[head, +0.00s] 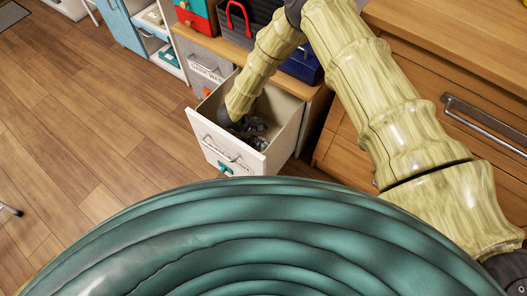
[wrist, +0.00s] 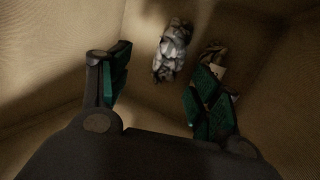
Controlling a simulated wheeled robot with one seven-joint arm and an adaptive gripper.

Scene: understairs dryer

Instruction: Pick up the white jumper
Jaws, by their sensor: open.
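A small crumpled white and grey cloth (wrist: 173,48), which looks like the white jumper, lies inside the pulled-out drawer (head: 222,147). In the wrist view it is at the upper middle, ahead of my gripper (wrist: 160,85). My gripper is open, with its green-padded fingers on either side of the line toward the cloth. I see no contact with it. In the head view my gripper (head: 250,127) is down inside the drawer, and the cloth cannot be told apart there.
A second, brownish item (wrist: 213,55) lies partly hidden behind the right finger. The drawer walls close in around my gripper. A wooden cabinet (head: 440,90) stands to the right, and a blue box (head: 302,67) sits on the shelf behind. Floor to the left is clear.

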